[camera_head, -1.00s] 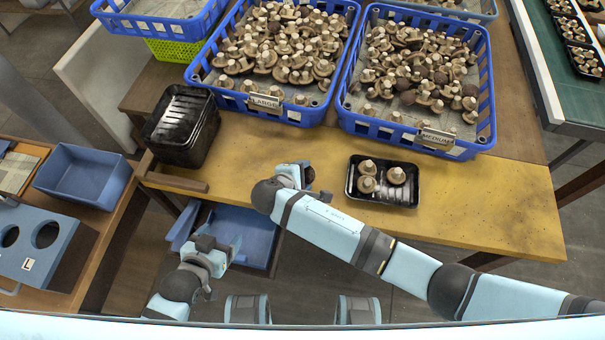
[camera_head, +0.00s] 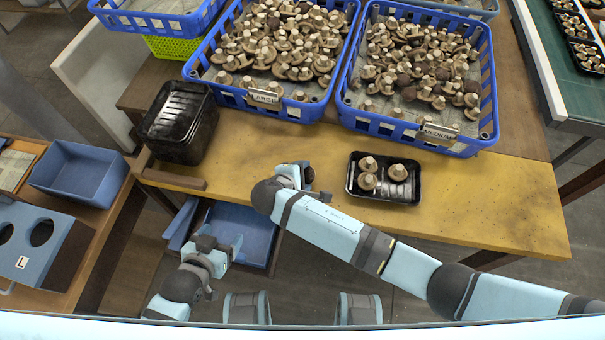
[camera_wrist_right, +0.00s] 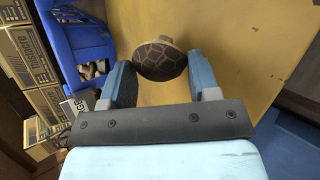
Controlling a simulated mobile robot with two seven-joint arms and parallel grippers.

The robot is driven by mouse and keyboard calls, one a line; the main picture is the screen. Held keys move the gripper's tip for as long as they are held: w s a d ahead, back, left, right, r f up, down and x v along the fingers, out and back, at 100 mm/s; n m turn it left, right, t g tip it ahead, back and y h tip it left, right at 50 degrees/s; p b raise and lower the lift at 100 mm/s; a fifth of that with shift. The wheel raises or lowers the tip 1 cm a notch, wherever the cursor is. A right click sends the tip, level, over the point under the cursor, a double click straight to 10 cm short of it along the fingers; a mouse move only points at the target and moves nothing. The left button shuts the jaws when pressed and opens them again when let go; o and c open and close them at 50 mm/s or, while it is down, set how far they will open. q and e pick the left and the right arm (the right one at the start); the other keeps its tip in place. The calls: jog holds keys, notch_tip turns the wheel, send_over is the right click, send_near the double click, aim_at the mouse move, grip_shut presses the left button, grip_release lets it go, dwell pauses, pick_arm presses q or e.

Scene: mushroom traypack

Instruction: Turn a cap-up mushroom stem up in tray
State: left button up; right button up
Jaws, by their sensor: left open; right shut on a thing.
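My right gripper (camera_head: 305,175) is shut on a mushroom (camera_wrist_right: 160,62) with a dark, cracked cap, left of the small black tray (camera_head: 408,194). In the right wrist view the cap sits between the two fingers, and part of a pale stem shows beyond it. In the head view the gripper mostly hides this mushroom. The tray holds three mushrooms, one at the back (camera_head: 368,163), one at the front (camera_head: 368,182) and one at the right (camera_head: 398,172), all with pale stems up. My left gripper (camera_head: 236,246) is open and empty, low in front of the table.
Blue crates of mushrooms, labelled LARGE (camera_head: 263,97) and MEDIUM (camera_head: 438,133), stand behind the tray on the yellow table (camera_head: 480,200). A stack of black trays (camera_head: 180,125) stands at the left. Table space right of the tray is clear.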

pick_arm(q)
jog(key=shift+f, duration=0.1)
pick_arm(e)
jog(key=shift+s+f, duration=0.1)
jog(key=shift+f, duration=0.25)
